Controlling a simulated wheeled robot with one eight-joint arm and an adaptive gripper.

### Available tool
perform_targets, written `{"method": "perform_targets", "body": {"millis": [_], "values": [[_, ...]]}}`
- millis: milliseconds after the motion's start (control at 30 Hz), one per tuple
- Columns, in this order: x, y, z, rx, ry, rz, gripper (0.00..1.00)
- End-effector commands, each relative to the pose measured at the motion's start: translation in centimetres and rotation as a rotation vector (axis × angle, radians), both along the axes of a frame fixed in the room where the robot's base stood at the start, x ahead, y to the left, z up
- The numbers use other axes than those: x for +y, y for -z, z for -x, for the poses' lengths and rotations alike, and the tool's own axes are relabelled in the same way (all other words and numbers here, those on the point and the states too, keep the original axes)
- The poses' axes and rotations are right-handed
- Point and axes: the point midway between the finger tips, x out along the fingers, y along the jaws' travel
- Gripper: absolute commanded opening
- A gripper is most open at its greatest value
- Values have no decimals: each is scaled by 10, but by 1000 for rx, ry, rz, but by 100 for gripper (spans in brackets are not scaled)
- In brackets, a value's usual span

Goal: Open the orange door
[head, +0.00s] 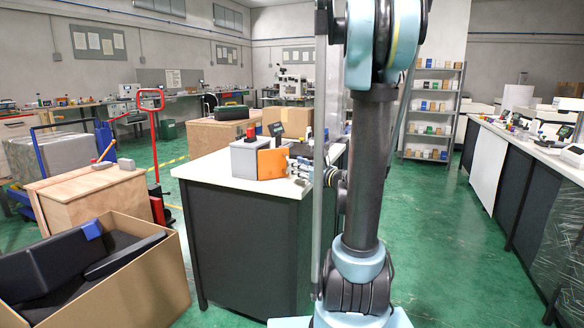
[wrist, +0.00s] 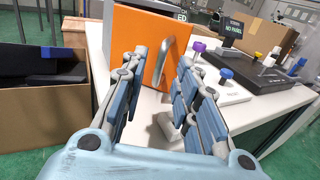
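The orange door (head: 272,163) is the front of a small grey box-shaped machine (head: 244,158) on the white-topped table. In the wrist view the orange door (wrist: 139,42) shows large, with a silver bar handle (wrist: 164,60) near its right edge. It looks shut. My gripper (wrist: 157,60) is open, with its two blue-padded fingers spread to either side of the handle in the picture. I cannot tell how far the fingertips are from the handle. In the head view my gripper (head: 303,168) is small and partly hidden by my arm.
An open cardboard box (head: 135,285) is on the floor left of the table (head: 225,183). Green floor is clear at right.

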Motion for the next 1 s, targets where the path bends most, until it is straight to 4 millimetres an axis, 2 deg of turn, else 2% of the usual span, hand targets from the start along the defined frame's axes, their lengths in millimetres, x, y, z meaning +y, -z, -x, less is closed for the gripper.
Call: {"method": "perform_targets", "body": {"millis": [200, 433, 1000], "values": [[-16, 0, 21, 0, 3, 0, 28], [-27, 1, 36, 0, 2, 0, 28], [-30, 1, 43, 0, -2, 5, 28]]}}
